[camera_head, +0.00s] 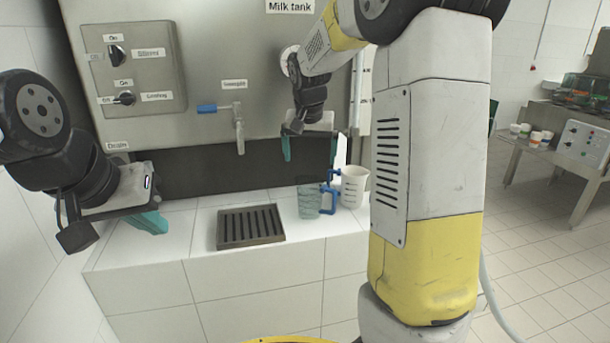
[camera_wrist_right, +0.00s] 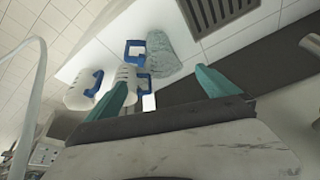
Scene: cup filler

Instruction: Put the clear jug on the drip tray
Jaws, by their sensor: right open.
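The clear jug (camera_head: 310,202), with a blue handle, stands on the white tiled counter to the right of the drip tray. It also shows in the right wrist view (camera_wrist_right: 163,52). The dark slatted drip tray (camera_head: 223,230) is empty on the counter; its corner shows in the right wrist view (camera_wrist_right: 199,30). My right gripper (camera_head: 309,148) is open and empty above and behind the jug; its two teal fingers (camera_wrist_right: 165,90) are spread in the right wrist view. My left gripper (camera_head: 150,222) is at the left end of the counter, away from the jug; its finger gap is unclear.
A white measuring jug (camera_head: 354,187) with a blue handle stands close to the right of the clear jug. The right wrist view shows another white jug (camera_wrist_right: 80,94). A steel tap (camera_head: 239,132) sticks out of the tank above the tray. The counter left of the tray is clear.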

